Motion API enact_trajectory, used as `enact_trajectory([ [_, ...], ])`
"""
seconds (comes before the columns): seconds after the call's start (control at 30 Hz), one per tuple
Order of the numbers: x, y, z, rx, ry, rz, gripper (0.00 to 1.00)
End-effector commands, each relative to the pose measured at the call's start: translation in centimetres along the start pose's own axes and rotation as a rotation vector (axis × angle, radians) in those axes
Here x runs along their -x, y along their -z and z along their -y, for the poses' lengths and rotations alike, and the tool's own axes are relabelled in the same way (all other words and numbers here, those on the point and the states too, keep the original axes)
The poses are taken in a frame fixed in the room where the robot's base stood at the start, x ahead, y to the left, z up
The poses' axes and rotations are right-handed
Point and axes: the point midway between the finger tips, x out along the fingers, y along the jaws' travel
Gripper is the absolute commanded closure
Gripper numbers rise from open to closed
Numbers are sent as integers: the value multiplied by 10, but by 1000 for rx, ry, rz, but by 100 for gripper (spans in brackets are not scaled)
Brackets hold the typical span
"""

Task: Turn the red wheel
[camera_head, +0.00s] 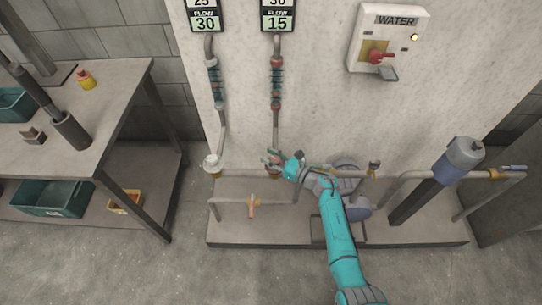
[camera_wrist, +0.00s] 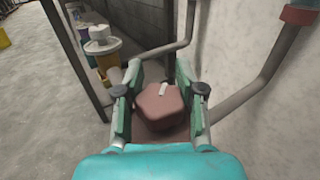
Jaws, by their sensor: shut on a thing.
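The red wheel (camera_wrist: 160,108) is a dull red, lobed knob with a small pale mark on top. It sits between the two green fingers of my gripper (camera_wrist: 161,95) in the wrist view, one finger on each side. My gripper (camera_head: 277,159) is shut on it. In the head view my teal arm reaches from the lower right to the foot of the right-hand vertical pipe. There the wheel is mostly hidden by my gripper.
A second valve with a white top (camera_head: 212,160) stands at the left pipe's foot. The pipes (camera_head: 276,80) run up the wall under flow signs. A water switch box (camera_head: 388,38) hangs to the right. A workbench (camera_head: 95,105) stands at left, with open floor in front.

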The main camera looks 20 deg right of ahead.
Motion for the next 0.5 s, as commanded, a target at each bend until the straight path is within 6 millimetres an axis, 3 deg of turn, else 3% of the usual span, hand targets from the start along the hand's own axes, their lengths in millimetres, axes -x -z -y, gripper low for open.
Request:
enact_trajectory([
  [0.5,1,0,-4,-1,-208,0,97],
])
